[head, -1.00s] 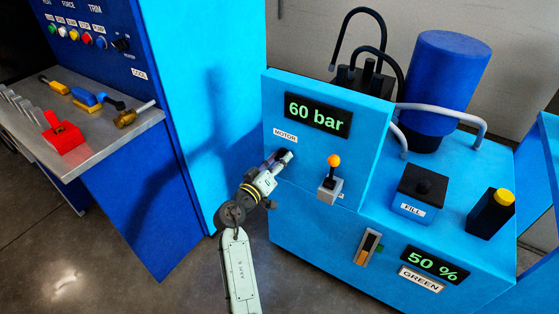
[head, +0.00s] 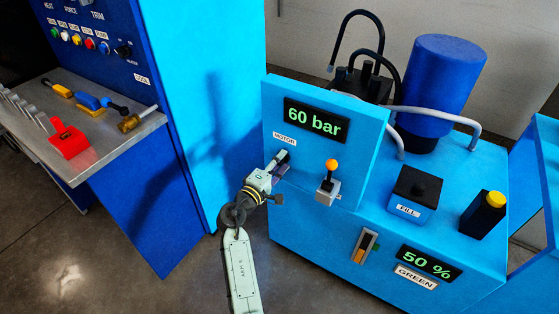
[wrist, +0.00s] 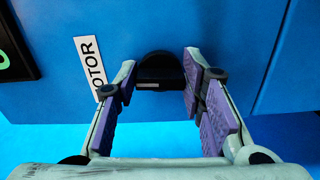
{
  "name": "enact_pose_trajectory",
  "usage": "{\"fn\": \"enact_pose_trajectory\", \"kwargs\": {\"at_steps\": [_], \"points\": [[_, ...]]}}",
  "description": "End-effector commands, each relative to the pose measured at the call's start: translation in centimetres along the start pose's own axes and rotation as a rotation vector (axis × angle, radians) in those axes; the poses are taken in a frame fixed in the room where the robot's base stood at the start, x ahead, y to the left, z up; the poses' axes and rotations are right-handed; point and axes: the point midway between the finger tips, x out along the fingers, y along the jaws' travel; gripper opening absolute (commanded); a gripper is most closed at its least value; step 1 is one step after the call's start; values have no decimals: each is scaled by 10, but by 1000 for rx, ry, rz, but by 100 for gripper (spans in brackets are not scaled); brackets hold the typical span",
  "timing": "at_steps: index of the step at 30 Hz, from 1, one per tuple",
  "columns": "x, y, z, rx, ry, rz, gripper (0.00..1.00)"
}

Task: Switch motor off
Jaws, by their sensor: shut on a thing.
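The motor switch is a black round knob (wrist: 158,66) with a pale mark, on the blue panel beside the white MOTOR label (wrist: 87,62). In the wrist view the label runs nearly upright. My gripper (wrist: 158,92) has its purple-padded fingers on either side of the knob and is shut on it. In the head view my gripper (head: 278,165) is at the panel just below the MOTOR label (head: 284,139) and hides most of the knob. The pressure display (head: 315,121) above reads 60 bar.
An orange-tipped lever (head: 329,180) stands right of my gripper. Further right are a FILL box (head: 412,192), a yellow-topped button (head: 489,209) and a display (head: 430,264) reading 50 %. A tall blue cabinet (head: 215,100) stands to the left. The floor in front is clear.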

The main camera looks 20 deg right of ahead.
Motion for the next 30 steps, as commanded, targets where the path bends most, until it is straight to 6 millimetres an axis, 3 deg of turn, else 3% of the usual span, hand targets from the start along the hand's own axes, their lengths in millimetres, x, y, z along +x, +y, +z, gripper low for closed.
{"fn": "enact_pose_trajectory", "kwargs": {"at_steps": [21, 22, 30], "points": [[0, 0, 0, -79, 0, -1, 9], [0, 0, 0, -79, 0, -1, 38], [0, 0, 0, -78, 0, 0, 56]]}}
